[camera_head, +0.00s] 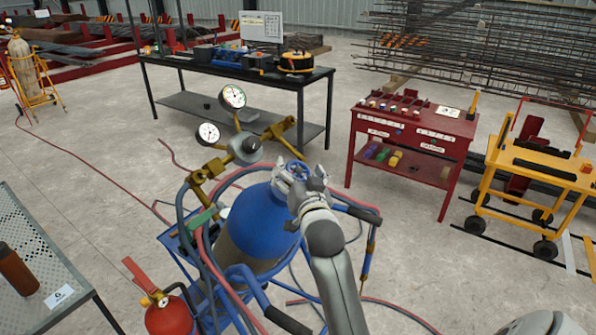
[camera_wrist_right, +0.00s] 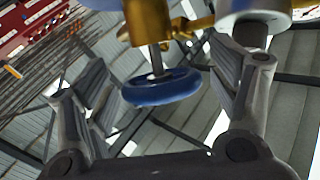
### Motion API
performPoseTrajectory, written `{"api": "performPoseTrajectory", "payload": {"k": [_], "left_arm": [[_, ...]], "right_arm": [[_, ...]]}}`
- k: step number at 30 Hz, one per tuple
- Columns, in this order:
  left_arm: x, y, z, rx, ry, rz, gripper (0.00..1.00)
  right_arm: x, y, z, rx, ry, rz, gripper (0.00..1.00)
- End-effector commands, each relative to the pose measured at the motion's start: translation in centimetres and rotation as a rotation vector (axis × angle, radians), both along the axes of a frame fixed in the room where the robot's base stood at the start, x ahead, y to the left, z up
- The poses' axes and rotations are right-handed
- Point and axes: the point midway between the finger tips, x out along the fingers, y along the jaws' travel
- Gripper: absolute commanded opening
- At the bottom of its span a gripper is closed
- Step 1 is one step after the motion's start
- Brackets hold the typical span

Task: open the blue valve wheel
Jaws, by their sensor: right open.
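The blue valve wheel (camera_head: 297,168) tops the blue gas cylinder (camera_head: 262,222), partly hidden by my right gripper in the head view. In the right wrist view the wheel (camera_wrist_right: 163,88) is a round blue knob on a stem below a brass valve body (camera_wrist_right: 148,22). My right gripper (camera_head: 304,182) is open at the wheel. In the wrist view its fingers stand on either side of the wheel, with visible gaps; I cannot tell whether any finger touches it. My left gripper is not in view.
Brass regulators with gauges (camera_head: 232,97) and red and blue hoses crowd the cylinder's left side. A fire extinguisher (camera_head: 170,315) stands in front. A grey perforated table (camera_head: 50,250) is at left, a black workbench (camera_head: 225,72) behind, a red tool table (camera_head: 415,125) at right.

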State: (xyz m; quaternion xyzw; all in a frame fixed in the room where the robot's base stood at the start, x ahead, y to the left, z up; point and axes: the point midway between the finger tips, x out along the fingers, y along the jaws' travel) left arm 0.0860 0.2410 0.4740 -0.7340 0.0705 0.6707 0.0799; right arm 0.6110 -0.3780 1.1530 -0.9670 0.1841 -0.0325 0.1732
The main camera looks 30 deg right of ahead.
Motion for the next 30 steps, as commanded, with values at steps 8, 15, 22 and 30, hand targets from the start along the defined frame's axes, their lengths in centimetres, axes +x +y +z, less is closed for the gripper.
{"api": "performPoseTrajectory", "payload": {"k": [8,15,22,30], "left_arm": [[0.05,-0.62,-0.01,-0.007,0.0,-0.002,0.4],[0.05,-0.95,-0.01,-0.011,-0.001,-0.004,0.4],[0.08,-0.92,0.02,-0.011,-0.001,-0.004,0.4],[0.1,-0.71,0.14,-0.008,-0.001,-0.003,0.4]], "right_arm": [[0.04,-0.03,0.01,0.0,-0.001,0.0,0.77],[0.03,-0.02,0.0,0.0,0.0,0.0,0.46],[0.02,-0.08,-0.02,-0.007,-0.002,0.009,0.35],[0.06,-0.22,0.0,-0.064,-0.021,0.111,0.35]]}}
